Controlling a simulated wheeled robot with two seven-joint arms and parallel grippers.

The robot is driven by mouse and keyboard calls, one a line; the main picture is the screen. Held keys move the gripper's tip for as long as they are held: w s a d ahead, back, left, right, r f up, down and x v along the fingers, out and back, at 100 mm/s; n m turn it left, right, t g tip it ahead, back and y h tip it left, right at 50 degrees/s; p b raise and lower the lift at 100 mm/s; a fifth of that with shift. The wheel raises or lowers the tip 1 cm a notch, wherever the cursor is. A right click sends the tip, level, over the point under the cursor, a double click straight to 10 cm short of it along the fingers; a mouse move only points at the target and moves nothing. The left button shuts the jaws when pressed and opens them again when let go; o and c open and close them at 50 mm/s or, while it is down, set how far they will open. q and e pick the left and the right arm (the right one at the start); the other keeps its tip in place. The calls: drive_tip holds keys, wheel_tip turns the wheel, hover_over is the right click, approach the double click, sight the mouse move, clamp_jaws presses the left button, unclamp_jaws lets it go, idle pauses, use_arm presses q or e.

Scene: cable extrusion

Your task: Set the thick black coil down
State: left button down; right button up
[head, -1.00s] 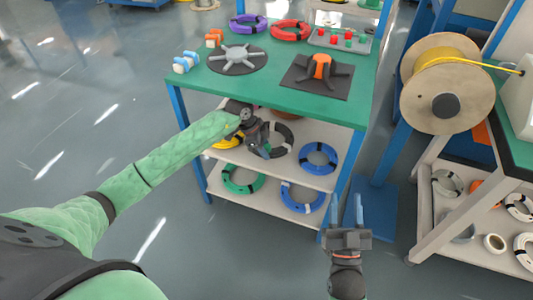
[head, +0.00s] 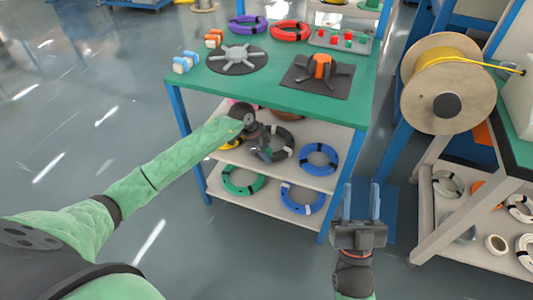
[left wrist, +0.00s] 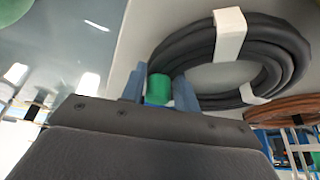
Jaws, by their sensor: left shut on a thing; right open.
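The thick black coil (head: 287,145) is at the upper shelf under the green tabletop, partly hidden by my left gripper (head: 265,154). The left wrist view shows it large, as a black ring (left wrist: 291,50) with white ties. My left gripper's blue fingers (left wrist: 158,92) are at the coil's near left side, with a small green piece between them. The gripper is shut on the coil, though the contact is partly hidden. I cannot tell whether the coil touches the shelf. My right gripper (head: 361,202) is open and empty, in front of the shelf unit's right side.
A blue coil (head: 334,158) lies to the right on the same shelf, and a yellow coil (head: 230,145) to the left. Green (head: 230,185) and blue (head: 303,208) coils lie on the lower shelf. The green tabletop (head: 262,88) overhangs my left gripper. A brown coil (left wrist: 285,111) is near the black one.

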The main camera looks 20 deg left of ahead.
use_arm(q)
drive_tip(key=c, duration=1.1)
unclamp_jaws()
drive_tip(key=shift+f, duration=0.1)
drive_tip(key=shift+o, duration=0.3)
drive_tip(key=shift+a+r, duration=0.25)
drive_tip(key=shift+r, duration=0.35)
drive_tip(key=shift+p+v, duration=0.3)
drive_tip(key=shift+v, duration=0.75)
drive_tip(key=s+a, duration=0.1)
drive_tip(key=a, duration=0.5)
drive_tip(key=s+a, duration=0.1)
drive_tip(key=a, duration=0.3)
drive_tip(key=shift+s+a+f+p, duration=0.1)
drive_tip(key=shift+s+f+p, duration=0.05)
drive_tip(key=shift+s+p, duration=0.2)
drive_tip(key=shift+s+a, duration=0.15)
drive_tip(key=shift+a, duration=0.5)
use_arm(e)
drive_tip(key=w+f+g, duration=0.1)
drive_tip(key=f+g, duration=0.1)
drive_tip(key=f, duration=0.4)
drive_tip(key=w+a+f+g+h, duration=0.1)
drive_tip(key=w+f+g, duration=0.1)
drive_tip(key=f, duration=0.5)
drive_tip(key=shift+w+a+g, duration=0.25)
drive_tip(key=shift+g, duration=0.25)
